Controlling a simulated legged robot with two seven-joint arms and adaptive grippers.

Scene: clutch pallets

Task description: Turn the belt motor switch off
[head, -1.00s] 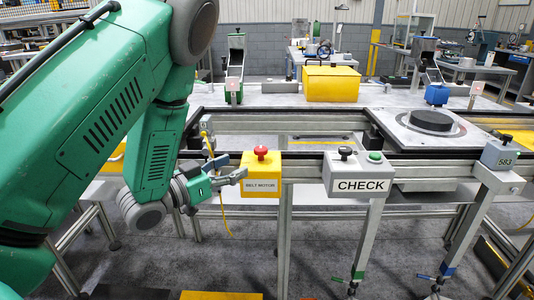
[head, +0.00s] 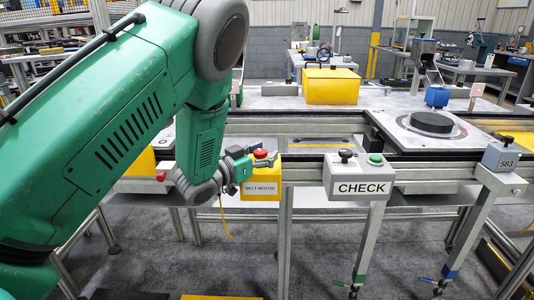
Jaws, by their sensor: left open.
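The yellow belt motor box (head: 261,188) hangs on the front rail, with a "BELT MOTOR" label on its face. Its red knob (head: 260,154) sits on top and is partly hidden by my gripper. My left gripper (head: 262,157) is open, with its fingers at the knob's level. I cannot tell whether a finger touches the knob. My right gripper is not in view.
A grey CHECK box (head: 358,188) with a black knob and a green button (head: 376,159) is mounted to the right. A grey box marked 583 (head: 501,158) is farther right. A yellow bin (head: 331,86) stands behind the rail. A dark disc (head: 431,123) lies on a plate at the right.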

